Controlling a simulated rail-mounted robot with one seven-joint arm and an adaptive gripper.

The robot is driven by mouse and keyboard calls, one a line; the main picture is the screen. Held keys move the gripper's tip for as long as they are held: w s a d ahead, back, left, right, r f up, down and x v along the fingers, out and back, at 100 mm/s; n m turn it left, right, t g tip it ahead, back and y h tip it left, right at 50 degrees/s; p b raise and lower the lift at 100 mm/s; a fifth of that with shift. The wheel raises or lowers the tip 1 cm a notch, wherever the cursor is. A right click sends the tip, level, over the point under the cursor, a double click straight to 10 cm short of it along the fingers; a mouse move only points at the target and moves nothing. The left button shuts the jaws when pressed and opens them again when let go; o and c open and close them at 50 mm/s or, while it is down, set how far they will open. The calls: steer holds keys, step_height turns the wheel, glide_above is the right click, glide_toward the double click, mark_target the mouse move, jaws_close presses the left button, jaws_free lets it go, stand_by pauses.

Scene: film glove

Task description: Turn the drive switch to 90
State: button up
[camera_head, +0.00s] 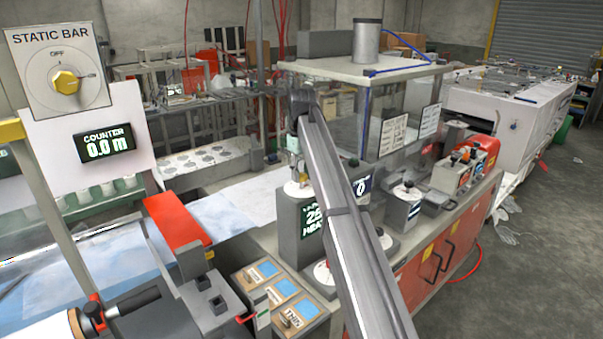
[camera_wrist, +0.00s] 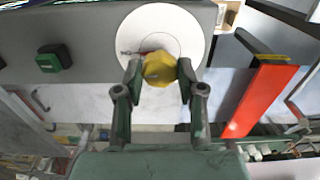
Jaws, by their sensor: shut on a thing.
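The drive switch seems to be the yellow knob (camera_wrist: 159,69) on a white round dial (camera_wrist: 192,28), set in a grey panel, in the wrist view. My gripper (camera_wrist: 160,72) is shut on the knob, one finger on each side. A thin pointer mark shows left of the knob, but the dial's numbers are too small to read. In the head view my gripper (camera_head: 294,168) is small and points down over a white disc (camera_head: 299,190) on a grey box (camera_head: 290,215).
A green button (camera_wrist: 54,58) sits left of the dial. A red block (camera_head: 176,222) stands left of the grey box, with labelled control panels (camera_head: 272,295) in front. A STATIC BAR panel (camera_head: 42,90) and a counter (camera_head: 105,143) reading 0.0 m are at left.

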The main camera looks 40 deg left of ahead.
mark_target(302, 175)
steer(key=shift+d+f+m, duration=0.1)
steer(key=shift+m, duration=0.2)
steer(key=o, duration=1.1)
steer(key=shift+o, duration=0.2)
steer(key=shift+r, duration=0.2)
steer(key=shift+r, duration=0.25)
step_height(302, 175, up, 11)
steer(key=shift+r, duration=0.15)
